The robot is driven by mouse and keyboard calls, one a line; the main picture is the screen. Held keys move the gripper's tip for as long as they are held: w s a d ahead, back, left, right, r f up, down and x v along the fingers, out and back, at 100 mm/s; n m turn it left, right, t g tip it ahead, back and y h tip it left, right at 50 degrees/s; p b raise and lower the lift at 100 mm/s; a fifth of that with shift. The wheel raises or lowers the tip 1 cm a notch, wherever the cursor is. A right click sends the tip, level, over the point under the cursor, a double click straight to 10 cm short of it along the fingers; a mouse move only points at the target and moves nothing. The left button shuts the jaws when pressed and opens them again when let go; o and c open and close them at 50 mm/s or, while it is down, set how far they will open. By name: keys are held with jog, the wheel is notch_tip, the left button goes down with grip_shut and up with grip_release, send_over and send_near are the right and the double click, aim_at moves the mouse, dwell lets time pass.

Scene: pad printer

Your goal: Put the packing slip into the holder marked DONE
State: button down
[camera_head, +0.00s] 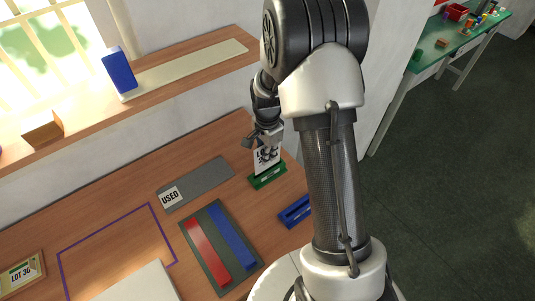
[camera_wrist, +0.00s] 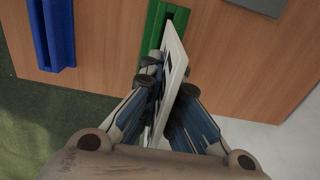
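My gripper (camera_head: 265,141) is shut on a white card (camera_head: 266,164), taken as the packing slip, with dark lettering partly hidden by the fingers. In the wrist view the card (camera_wrist: 176,62) stands on edge between my fingers (camera_wrist: 168,85). A green slotted holder (camera_head: 268,179) is on the table directly below the card, with a small pale label too small to read. In the wrist view the holder (camera_wrist: 155,28) lies beside and behind the card's far end. I cannot tell whether the card's lower edge is in the slot.
A blue slotted holder (camera_head: 295,212) stands to the right, near the table edge. A grey strip marked USED (camera_head: 205,181) and a dark tray (camera_head: 203,219) with red and blue bars lie left. A framed LOT 36 card (camera_head: 22,274) is far left. A window ledge runs behind.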

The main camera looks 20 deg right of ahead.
aim_at(267, 168)
jog(key=shift+f, duration=0.2)
jog(key=shift+f+b, duration=1.1)
jog(key=shift+f, duration=0.45)
jog(key=c, duration=1.7)
grip_release()
jog(key=shift+r, duration=0.1)
notch_tip(267, 168, up, 6)
jog(key=p, duration=0.4)
jog(key=shift+p, duration=0.3)
